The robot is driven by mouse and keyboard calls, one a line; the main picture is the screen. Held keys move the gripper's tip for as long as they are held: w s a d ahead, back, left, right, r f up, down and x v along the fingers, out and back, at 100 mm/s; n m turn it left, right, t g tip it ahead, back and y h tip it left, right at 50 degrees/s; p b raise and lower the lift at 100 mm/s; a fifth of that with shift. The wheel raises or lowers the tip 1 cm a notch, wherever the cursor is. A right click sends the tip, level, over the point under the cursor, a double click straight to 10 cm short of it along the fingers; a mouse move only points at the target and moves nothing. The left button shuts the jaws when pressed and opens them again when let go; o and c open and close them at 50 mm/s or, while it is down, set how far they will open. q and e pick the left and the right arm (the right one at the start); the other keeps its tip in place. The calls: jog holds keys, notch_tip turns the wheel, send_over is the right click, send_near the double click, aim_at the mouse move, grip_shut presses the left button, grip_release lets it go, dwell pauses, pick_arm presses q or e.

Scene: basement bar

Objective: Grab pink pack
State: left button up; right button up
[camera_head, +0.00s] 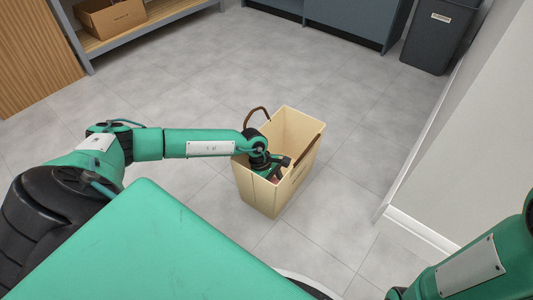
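My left arm reaches from the left to a tan paper bag (262,197) with brown handles, standing upright on the floor. My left gripper (273,172) points down inside the bag's mouth, near its front left side. Its fingers are mostly hidden by the bag's wall, so I cannot tell whether they are open or shut. A small reddish patch shows just under the gripper; I cannot tell whether it is the pink pack. No pink pack shows clearly elsewhere. My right arm is at the lower right, with its gripper out of view.
A shelf with a cardboard box (108,16) stands at the upper left. A dark cabinet (350,18) and a dark bin (437,38) are at the back. A white wall (465,130) runs along the right. The grey tiled floor around the bag is clear.

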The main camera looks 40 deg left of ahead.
pick_arm(q)
jog(key=shift+f, duration=0.25)
dwell(0.4)
jog(key=c, duration=1.1)
